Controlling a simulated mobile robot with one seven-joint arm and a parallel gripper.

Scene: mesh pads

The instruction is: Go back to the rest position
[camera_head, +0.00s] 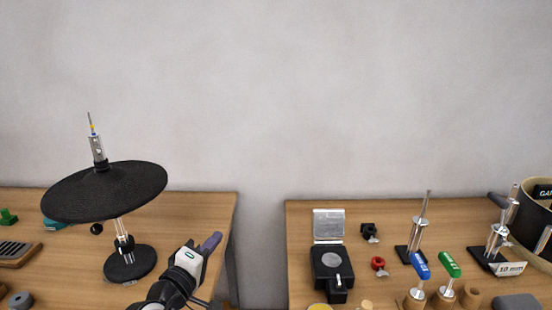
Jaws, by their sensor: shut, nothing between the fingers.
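My gripper (208,244) is low in the camera view, left of centre, over the right end of the left table. It is shut, with nothing seen held in it. My arm reaches up to it from the bottom edge, with black links and a white section. A slim purple part shows at the tip; I cannot tell whether it is a finger or something behind. A wide black disc (105,190) sits tilted on a stand with a round black base (130,264), left of my gripper and apart from it.
The left table (190,210) and right table (380,212) have a gap between them. The right one holds an open black case (332,262), metal stands (419,240), blue (421,265) and green (449,264) handled tools, and a bin (530,225). A grey wall stands behind.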

